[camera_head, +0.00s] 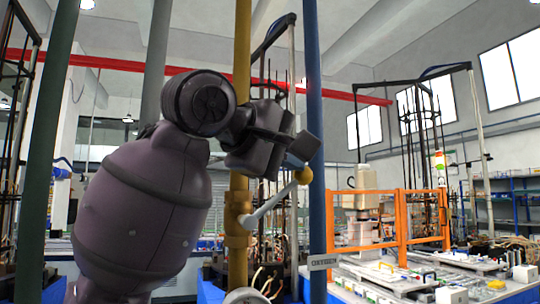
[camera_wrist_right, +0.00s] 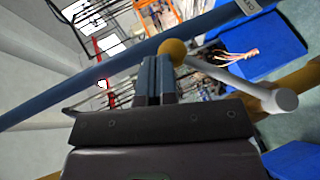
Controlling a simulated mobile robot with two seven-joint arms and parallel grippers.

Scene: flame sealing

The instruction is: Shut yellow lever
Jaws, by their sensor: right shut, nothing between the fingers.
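The yellow lever is a pale grey bar (camera_head: 270,207) with a yellow ball knob (camera_head: 304,175) on its end. It slants up and right from a brass-coloured valve (camera_head: 236,222) on the vertical yellow pipe (camera_head: 241,60). My right gripper (camera_head: 303,150) is shut and empty, with its fingertips just above the knob. In the right wrist view the shut fingers (camera_wrist_right: 156,66) lie right beside the knob (camera_wrist_right: 173,50), and the bar (camera_wrist_right: 225,75) runs right to a rounded grey end. I cannot tell whether fingers and knob touch. My left gripper is out of view.
A blue pipe (camera_head: 315,230) stands just right of the knob and crosses the right wrist view diagonally (camera_wrist_right: 60,98). A green pipe (camera_head: 45,150) stands at the left. An orange frame (camera_head: 403,225) and worktables are farther back on the right.

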